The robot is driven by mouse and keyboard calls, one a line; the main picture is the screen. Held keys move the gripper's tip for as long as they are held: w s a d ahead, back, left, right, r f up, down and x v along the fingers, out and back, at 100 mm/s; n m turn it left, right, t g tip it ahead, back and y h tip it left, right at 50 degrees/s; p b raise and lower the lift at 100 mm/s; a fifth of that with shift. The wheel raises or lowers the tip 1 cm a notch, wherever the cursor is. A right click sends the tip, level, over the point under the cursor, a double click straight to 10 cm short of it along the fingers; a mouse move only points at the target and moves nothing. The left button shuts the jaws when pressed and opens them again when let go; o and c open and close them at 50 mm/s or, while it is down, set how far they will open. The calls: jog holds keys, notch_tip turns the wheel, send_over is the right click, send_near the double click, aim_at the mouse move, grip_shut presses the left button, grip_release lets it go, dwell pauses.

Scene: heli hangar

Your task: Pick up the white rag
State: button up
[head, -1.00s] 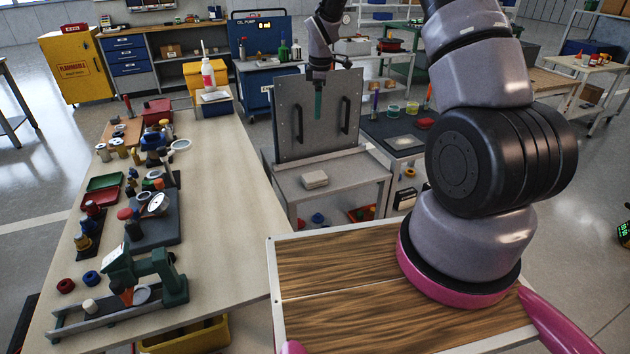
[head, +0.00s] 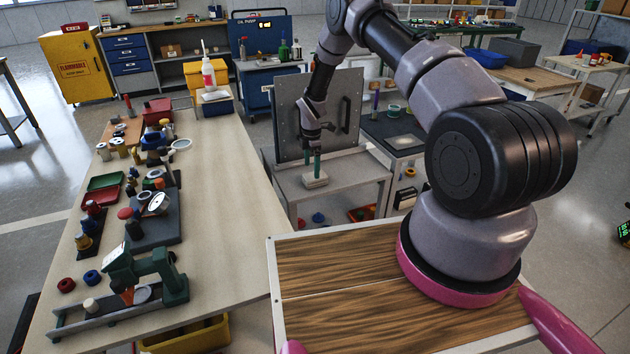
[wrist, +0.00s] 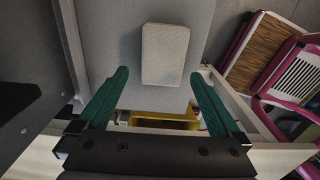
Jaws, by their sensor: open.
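The white rag (head: 314,180) is a small folded off-white block lying flat on the top of a grey metal cart (head: 345,181). In the wrist view the rag (wrist: 165,54) lies ahead of and between my fingertips, with clear surface around it. My gripper (head: 314,168) hangs down over the rag in the head view, its green fingers partly in front of it. In the wrist view my gripper (wrist: 160,80) is open, with a wide gap and nothing between the fingers. Whether the fingertips touch the cart top cannot be told.
An upright grey panel with black handles (head: 345,115) stands at the back of the cart, close behind my gripper. A long workbench (head: 225,180) full of tools is to the left. A yellow bin (wrist: 165,120) shows below the cart top.

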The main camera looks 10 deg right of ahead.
aim_at(312, 176)
jog(key=f, duration=0.5)
jog(key=shift+s+f, duration=0.1)
jog(key=shift+s, duration=0.1)
jog(key=shift+c, duration=0.3)
jog(key=c, duration=1.1)
notch_tip(312, 176, up, 10)
jog(key=shift+d+r, duration=0.1)
jog(key=shift+c, duration=0.2)
